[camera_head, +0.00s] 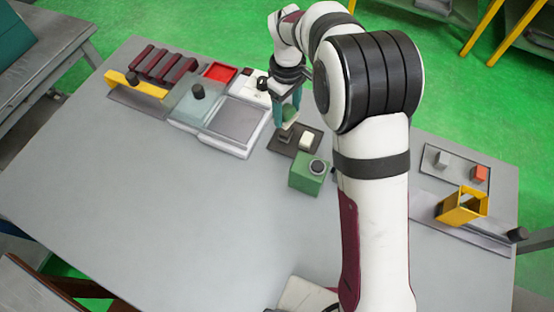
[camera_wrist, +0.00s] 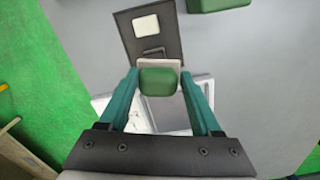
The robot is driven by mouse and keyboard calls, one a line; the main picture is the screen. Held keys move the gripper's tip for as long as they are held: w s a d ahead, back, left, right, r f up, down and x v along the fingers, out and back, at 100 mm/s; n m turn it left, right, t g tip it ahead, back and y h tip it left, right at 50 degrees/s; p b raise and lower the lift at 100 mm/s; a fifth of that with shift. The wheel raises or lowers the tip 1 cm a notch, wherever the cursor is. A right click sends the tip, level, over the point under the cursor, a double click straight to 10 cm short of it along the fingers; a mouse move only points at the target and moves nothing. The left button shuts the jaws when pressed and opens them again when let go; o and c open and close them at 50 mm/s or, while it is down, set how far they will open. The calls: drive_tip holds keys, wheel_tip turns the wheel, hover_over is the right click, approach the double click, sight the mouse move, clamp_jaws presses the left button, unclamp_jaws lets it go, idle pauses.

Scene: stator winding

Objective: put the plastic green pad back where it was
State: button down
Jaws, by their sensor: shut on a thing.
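My gripper (camera_head: 288,112) has teal fingers and points down above the back of the table. It is shut on the green pad (camera_wrist: 160,82), which shows between the fingertips in the wrist view with a pale grey edge behind it. In the head view the fingers partly hide the pad. A dark plate (camera_wrist: 165,35) lies below and just beyond the pad. It bears a white pad (camera_wrist: 146,26) and an empty outlined spot (camera_wrist: 153,53), partly covered by the held pad. In the head view the dark plate (camera_head: 281,149) also shows the white pad (camera_head: 306,141).
A pale tray (camera_head: 237,124), a glassy cover with a black knob (camera_head: 198,92), and a red tray (camera_head: 219,72) are left. A yellow frame (camera_head: 461,206) stands right. The front-left table is clear.

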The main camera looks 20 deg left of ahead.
drive_tip(key=s+n, duration=0.3)
drive_tip(key=s, duration=0.6)
drive_tip(key=f, duration=0.6)
drive_tip(key=d+f, duration=0.1)
drive_tip(key=f, duration=0.3)
drive_tip(key=shift+s, duration=0.3)
drive_tip(key=shift+c, duration=0.4)
unclamp_jaws()
